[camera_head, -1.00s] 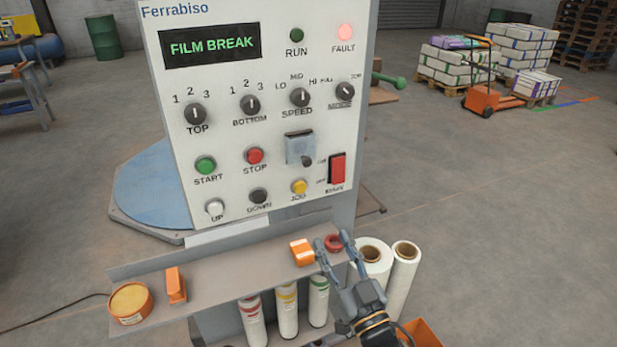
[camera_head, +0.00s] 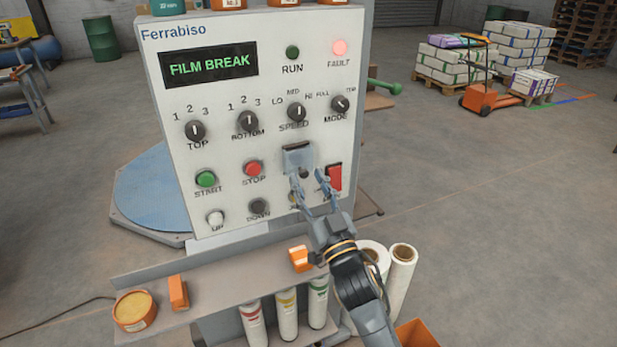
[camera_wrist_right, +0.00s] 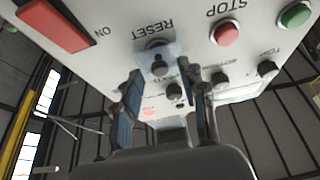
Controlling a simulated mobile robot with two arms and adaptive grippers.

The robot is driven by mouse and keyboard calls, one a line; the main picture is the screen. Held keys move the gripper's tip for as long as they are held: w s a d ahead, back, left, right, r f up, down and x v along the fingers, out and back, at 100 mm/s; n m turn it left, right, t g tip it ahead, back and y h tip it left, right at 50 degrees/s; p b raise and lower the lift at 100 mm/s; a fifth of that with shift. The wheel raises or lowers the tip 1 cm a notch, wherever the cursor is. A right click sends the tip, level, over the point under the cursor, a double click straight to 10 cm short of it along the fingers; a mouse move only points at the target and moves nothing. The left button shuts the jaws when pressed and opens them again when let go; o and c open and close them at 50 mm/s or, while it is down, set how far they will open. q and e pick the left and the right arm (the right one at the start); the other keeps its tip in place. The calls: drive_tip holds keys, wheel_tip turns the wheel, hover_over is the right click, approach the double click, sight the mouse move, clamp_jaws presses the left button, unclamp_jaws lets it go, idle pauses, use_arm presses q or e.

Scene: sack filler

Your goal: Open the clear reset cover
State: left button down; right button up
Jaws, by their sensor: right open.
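The clear reset cover (camera_head: 298,155) is a small bluish see-through flap on the front of the control panel, below the SPEED knob and right of the red STOP button. My right gripper (camera_head: 308,180) is open and empty in front of the panel, just below the cover. In the wrist view its two fingers (camera_wrist_right: 165,80) stand apart on either side of the cover's line; contact is not clear. My left gripper is out of view.
A red switch (camera_head: 335,177) sits close right of the right fingers, and the STOP button (camera_head: 253,168) is to the left. Knobs lie above. A shelf (camera_head: 225,275) with an orange block (camera_head: 300,258) juts out below. Film rolls (camera_head: 402,270) stand at right.

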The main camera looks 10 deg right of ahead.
drive_tip(key=shift+w+a+r, duration=0.1)
drive_tip(key=shift+w+r, duration=0.05)
drive_tip(key=shift+w, duration=0.1)
clamp_jaws()
